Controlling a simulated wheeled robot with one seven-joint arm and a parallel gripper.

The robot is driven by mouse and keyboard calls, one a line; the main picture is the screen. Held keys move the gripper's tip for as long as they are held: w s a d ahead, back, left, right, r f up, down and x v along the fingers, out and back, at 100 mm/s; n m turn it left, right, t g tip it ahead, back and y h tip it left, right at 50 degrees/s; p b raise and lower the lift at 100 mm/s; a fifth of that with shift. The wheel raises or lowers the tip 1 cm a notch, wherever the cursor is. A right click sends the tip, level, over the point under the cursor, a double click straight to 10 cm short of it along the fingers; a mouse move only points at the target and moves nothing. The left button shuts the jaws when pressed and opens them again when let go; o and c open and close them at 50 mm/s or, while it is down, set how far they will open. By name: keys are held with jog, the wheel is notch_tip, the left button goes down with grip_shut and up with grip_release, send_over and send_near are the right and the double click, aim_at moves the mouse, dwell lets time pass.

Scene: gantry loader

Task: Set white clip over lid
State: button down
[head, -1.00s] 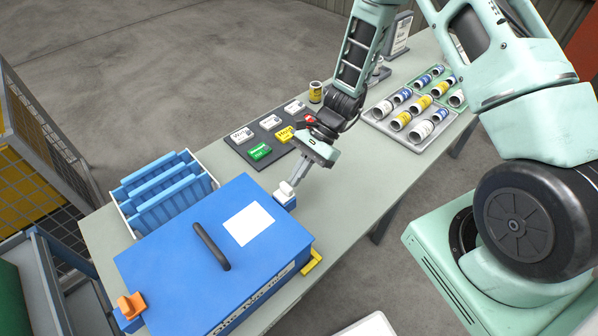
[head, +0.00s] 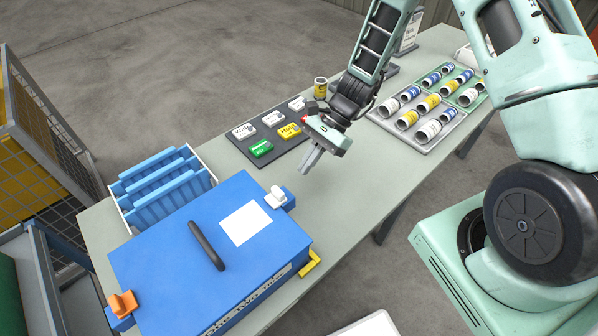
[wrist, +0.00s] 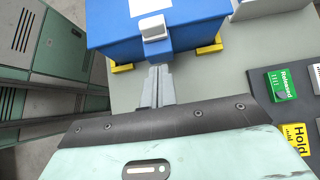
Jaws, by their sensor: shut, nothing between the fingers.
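The white clip (head: 276,197) sits at the right-hand edge of the blue box's lid (head: 180,240), above a small blue bracket, and appears folded over the lid's edge. It also shows in the wrist view (wrist: 153,28), just beyond the fingertips at the box's near side. My gripper (head: 307,169) is shut and empty, above the table to the right of the clip and apart from it. Its two fingers lie together in the wrist view (wrist: 157,74). An orange clip (head: 123,304) sits at the lid's opposite edge.
A black handle (head: 206,246) stands up from the lid. Yellow corner pieces (head: 311,264) sit at the box's foot. A white bin with blue dividers (head: 160,185), a dark board of labelled blocks (head: 262,148) and trays of cans (head: 425,110) stand on the table.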

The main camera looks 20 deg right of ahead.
jog(key=b+v, duration=0.1)
jog(key=v, duration=0.7)
jog(key=shift+b, duration=0.4)
jog(key=shift+s+a+r, duration=0.1)
jog(key=shift+s+a, duration=0.05)
jog(key=shift+a, duration=0.05)
jog(key=s+a+r+n+t+h+b, duration=0.1)
jog(key=s+a+r+n+h, duration=0.3)
jog(key=s+n, duration=0.7)
jog(key=s+a+r+n+t+h+b, duration=0.1)
jog(key=s+a+r+n+h, duration=0.3)
jog(key=s+a+n, duration=0.4)
jog(key=shift+s+a+r+n+t+b, duration=0.3)
jog(key=shift+s+r+n+b, duration=0.5)
jog(key=shift+s+n, duration=0.8)
jog(key=shift+d, duration=0.1)
